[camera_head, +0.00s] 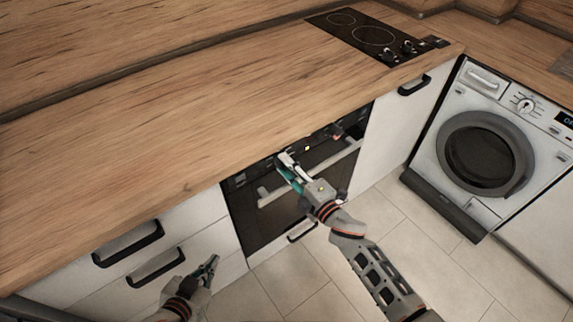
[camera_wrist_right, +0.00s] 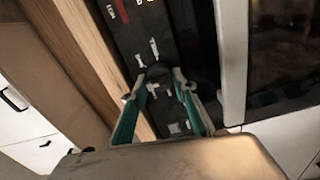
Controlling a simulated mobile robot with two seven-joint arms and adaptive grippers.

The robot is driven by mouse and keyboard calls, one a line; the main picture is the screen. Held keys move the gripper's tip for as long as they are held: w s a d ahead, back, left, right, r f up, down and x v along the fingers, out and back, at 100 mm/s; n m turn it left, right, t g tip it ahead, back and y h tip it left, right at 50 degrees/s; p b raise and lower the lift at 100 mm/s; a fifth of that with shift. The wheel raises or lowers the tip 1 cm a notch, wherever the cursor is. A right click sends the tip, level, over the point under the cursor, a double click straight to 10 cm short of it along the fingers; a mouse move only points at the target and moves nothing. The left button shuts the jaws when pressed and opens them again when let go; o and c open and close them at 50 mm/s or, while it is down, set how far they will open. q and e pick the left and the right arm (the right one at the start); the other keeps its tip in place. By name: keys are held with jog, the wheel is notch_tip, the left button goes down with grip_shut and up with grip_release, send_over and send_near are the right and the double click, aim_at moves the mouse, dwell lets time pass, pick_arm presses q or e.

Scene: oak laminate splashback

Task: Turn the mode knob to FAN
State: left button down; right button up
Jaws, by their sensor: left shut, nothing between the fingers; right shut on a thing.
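The built-in oven's dark control panel (camera_head: 310,147) runs just under the worktop edge; it also shows in the right wrist view (camera_wrist_right: 131,28). My right gripper (camera_head: 284,162) is at the left part of this panel. In the right wrist view its teal-sided fingers (camera_wrist_right: 157,84) are shut on a dark round knob (camera_wrist_right: 157,70), with pale markings on the panel around it. The knob's pointer and a FAN label cannot be made out. In the head view my gripper hides this knob. My left gripper (camera_head: 208,269) is shut and empty, low in front of the white drawers.
The oven's bar handle (camera_head: 338,163) lies close below my right gripper. The wooden worktop (camera_head: 180,130) overhangs above the panel. A hob (camera_head: 375,36) with knobs and a washing machine (camera_head: 480,150) are to the right. The tiled floor (camera_head: 385,235) is clear.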

jog(key=shift+m, duration=0.3)
dwell(0.4)
jog(key=o, duration=1.1)
jog(key=v, duration=1.2)
jog(key=s+d+f+m+g+h, duration=0.1)
jog(key=s+d+f+m+h, duration=0.1)
jog(key=s+d+f+m, duration=0.2)
jog(key=s+d+f+m+g+h, duration=0.1)
jog(key=s+d+f+m+h, duration=0.2)
jog(key=m, duration=0.5)
jog(key=s+d+f+m+g+h, duration=0.1)
jog(key=s+d+f+m+h, duration=0.1)
jog(key=s+d+f+m, duration=0.2)
jog(key=shift+s+d+f+m+g+h, duration=0.2)
jog(key=shift+s+d+m, duration=0.35)
jog(key=shift+s+m, duration=0.2)
jog(key=shift+s+d+f+m+g+h, duration=0.2)
jog(key=shift+s+d+m, duration=0.4)
jog(key=shift+s, duration=0.25)
